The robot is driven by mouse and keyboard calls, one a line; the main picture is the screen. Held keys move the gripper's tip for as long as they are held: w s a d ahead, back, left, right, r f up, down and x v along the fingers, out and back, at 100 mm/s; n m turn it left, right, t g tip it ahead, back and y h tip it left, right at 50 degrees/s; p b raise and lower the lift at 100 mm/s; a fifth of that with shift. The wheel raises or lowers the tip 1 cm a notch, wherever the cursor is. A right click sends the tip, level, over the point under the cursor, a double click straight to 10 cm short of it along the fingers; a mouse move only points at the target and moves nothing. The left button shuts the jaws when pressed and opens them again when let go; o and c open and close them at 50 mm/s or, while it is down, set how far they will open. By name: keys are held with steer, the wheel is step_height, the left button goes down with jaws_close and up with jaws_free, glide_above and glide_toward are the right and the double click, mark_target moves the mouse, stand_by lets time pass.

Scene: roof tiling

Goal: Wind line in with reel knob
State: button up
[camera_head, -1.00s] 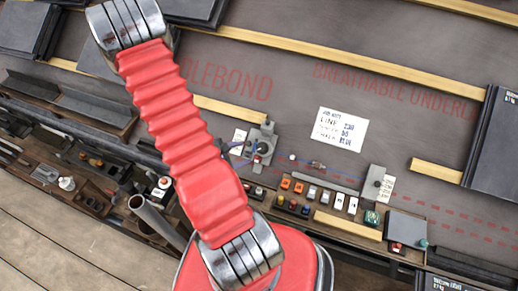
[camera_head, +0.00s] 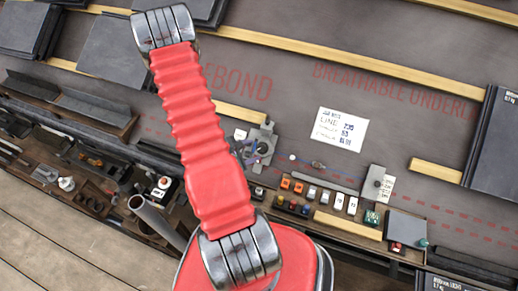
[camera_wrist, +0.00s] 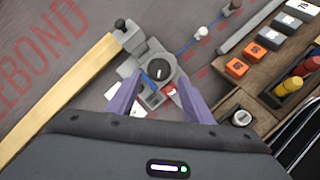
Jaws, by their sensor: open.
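The reel (camera_wrist: 158,69) is a grey unit with a round dark drum, seen from above in the wrist view. It also shows in the head view (camera_head: 268,133), partly hidden by my arm. A dark round knob (camera_wrist: 120,24) stands on the reel unit's upper left corner. A small red part (camera_wrist: 171,91) lies beside the drum. Blue line (camera_wrist: 212,25) runs from near the drum toward the upper right. My gripper (camera_wrist: 159,80) has two purple fingers, spread apart on either side of the drum's near part. Nothing is visibly held; whether the fingers touch the reel I cannot tell.
A wooden batten (camera_wrist: 62,95) lies left of the reel. A wooden tray (camera_head: 310,205) with orange, white and coloured pieces lies to the right. A white printed card (camera_head: 339,130) lies on the underlay above. Dark slates (camera_head: 495,145) are stacked at the far right.

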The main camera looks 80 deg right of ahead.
mark_target(262, 148)
steer(key=x, duration=0.6)
steer(key=shift+s+d+f, duration=0.15)
steer(key=shift+d, duration=0.1)
steer(key=shift+c, duration=0.6)
steer(key=c, duration=0.9)
